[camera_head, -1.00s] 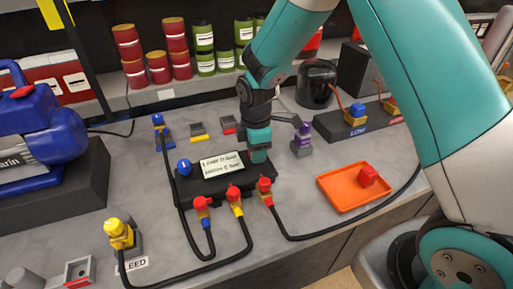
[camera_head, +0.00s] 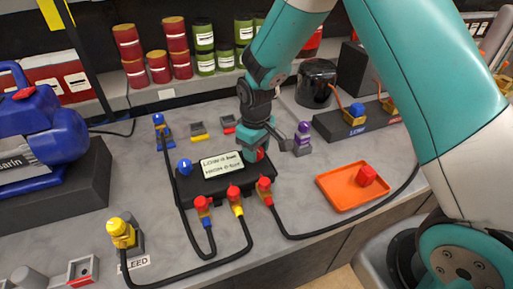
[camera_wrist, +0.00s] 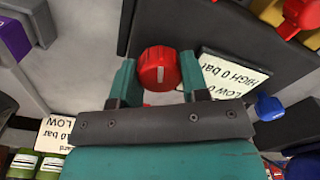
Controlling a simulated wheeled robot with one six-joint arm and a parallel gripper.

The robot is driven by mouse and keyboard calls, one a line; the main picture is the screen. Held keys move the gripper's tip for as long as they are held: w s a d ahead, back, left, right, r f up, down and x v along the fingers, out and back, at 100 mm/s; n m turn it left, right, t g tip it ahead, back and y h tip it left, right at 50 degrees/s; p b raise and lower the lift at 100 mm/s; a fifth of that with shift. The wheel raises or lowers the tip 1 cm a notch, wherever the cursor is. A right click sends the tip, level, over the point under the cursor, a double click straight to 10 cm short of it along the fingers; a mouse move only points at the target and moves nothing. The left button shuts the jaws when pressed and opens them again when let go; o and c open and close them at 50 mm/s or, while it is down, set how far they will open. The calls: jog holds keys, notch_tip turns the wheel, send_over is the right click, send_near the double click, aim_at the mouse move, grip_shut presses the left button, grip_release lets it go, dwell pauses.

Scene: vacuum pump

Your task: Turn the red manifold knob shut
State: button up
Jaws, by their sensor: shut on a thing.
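The red manifold knob (camera_wrist: 158,68) sits between the two teal fingers of my gripper (camera_wrist: 160,76) in the wrist view. The fingers are shut on its sides. A short white mark on the knob points up and down in that view. In the head view my gripper (camera_head: 257,150) is down at the right end of the black manifold (camera_head: 187,190). A bit of the red knob (camera_head: 262,156) shows beside the fingers; the rest is hidden. A blue knob (camera_head: 184,167) is at the manifold's left end. A label (camera_head: 221,164) between them reads LOW and HIGH, 0 bar.
Black hoses with red-topped fittings (camera_head: 235,193) run from the manifold's front. An orange tray (camera_head: 340,202) holding a red block is to the right. A purple-topped fitting (camera_head: 303,133) stands close by my gripper. A yellow valve (camera_head: 120,232) is at front left.

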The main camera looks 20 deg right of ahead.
jog(key=shift+m, duration=1.6)
jog(key=o, duration=0.9)
jog(key=shift+r, duration=0.1)
notch_tip(320, 180, up, 17)
jog(key=shift+r+b, duration=0.2)
jog(key=shift+b, duration=0.45)
